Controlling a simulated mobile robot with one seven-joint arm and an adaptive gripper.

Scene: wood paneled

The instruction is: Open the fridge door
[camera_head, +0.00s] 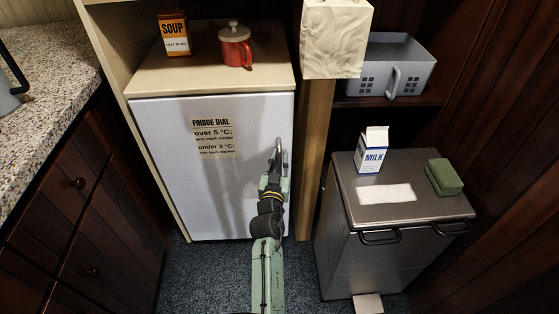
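The fridge (170,175) stands in a cream-framed recess, and its pale grey door looks shut. A printed label (214,138) headed "FRIDGE DIAL" is on the door's upper middle. My gripper (279,146) is in front of the door's right side, near its upper right edge, with my arm reaching up from the bottom. I cannot make out a door handle; it may be hidden behind my gripper. The gripper is small and seen from behind, so I cannot tell whether it is open or touches the door.
A soup carton (174,35) and a red lidded mug (235,48) stand above the fridge. A wooden post (316,150) is close right of the door. A metal bin (365,255) bears a milk carton (371,152). Drawers (75,190) flank the left; carpet (205,280) lies in front.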

